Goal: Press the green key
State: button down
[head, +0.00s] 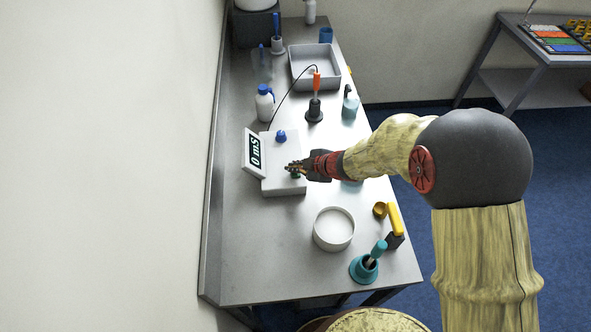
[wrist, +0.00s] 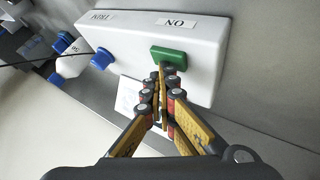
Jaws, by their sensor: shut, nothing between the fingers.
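The green key (wrist: 168,56) sits on the sloped white face of a meter box (wrist: 130,30), by a label reading "ON". My gripper (wrist: 160,72) is shut and empty, its fingertips at the lower edge of the green key in the wrist view. I cannot tell whether they touch it. In the head view my gripper (head: 291,168) is over the right part of the white meter box (head: 285,188), and the green key (head: 295,176) is mostly hidden beneath the fingers. The display (head: 255,152) on the box reads "0 mS".
A blue knob (head: 281,136) is on the same box, near the "TRIM" label. A probe in a black stand (head: 314,112), a white bottle (head: 264,103), a white dish (head: 333,229) and a teal holder (head: 366,266) stand around it. A grey tray (head: 315,68) lies farther back.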

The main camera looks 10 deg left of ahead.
jog(key=shift+r+p, duration=0.8)
jog(key=shift+r, duration=0.1)
notch_tip(320, 180, up, 5)
jog(key=p, duration=0.5)
jog(key=shift+d, duration=0.1)
dwell(0.5)
